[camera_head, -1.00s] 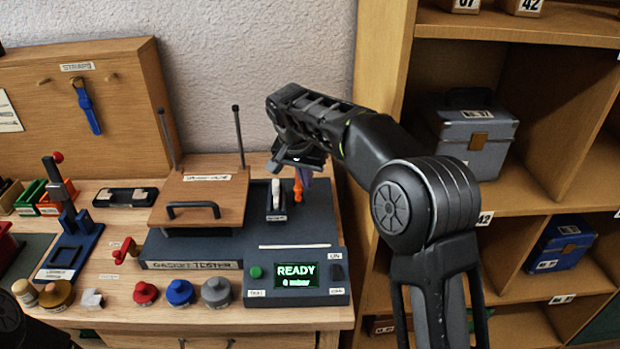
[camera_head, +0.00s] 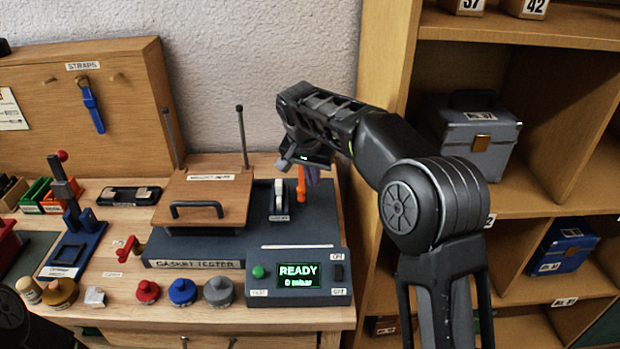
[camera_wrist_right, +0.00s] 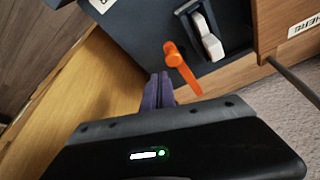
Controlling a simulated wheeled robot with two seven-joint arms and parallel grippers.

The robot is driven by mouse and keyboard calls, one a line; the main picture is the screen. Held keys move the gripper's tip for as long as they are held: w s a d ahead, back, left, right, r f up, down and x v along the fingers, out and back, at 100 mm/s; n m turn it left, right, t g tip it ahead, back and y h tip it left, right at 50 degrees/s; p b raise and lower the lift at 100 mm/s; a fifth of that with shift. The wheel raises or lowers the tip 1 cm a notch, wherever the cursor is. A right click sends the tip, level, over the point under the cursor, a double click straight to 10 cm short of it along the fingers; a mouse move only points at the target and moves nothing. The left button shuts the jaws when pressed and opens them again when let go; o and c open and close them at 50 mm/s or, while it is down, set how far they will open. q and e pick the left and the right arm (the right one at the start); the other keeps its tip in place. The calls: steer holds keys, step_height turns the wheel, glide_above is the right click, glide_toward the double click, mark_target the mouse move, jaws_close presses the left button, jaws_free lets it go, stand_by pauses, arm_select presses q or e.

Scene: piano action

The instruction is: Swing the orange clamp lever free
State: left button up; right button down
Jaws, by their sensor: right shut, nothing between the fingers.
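The orange clamp lever (camera_head: 301,184) stands at the right side of the dark gasket tester (camera_head: 325,213), near its back right. In the right wrist view the lever (camera_wrist_right: 180,64) has a round pivot end and a slanting arm. My right gripper (camera_head: 312,174) is shut and empty, with purple fingers close to the lever on its right in the head view. In the right wrist view the closed fingertips (camera_wrist_right: 158,82) are just left of the lever; whether they touch it I cannot tell. My left gripper is out of view.
A white-and-grey toggle clamp (camera_head: 279,198) sits left of the lever, beside the wooden lid (camera_head: 206,190). The tester's display (camera_head: 299,275) reads READY, 0 mbar. A wooden shelf (camera_head: 535,208) stands close on the right. The wall is behind.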

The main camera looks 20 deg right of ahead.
step_height(320, 180, up, 10)
steer(key=shift+a+p, duration=0.25)
steer(key=shift+p, duration=0.05)
steer(key=shift+f, duration=0.15)
stand_by(0.3)
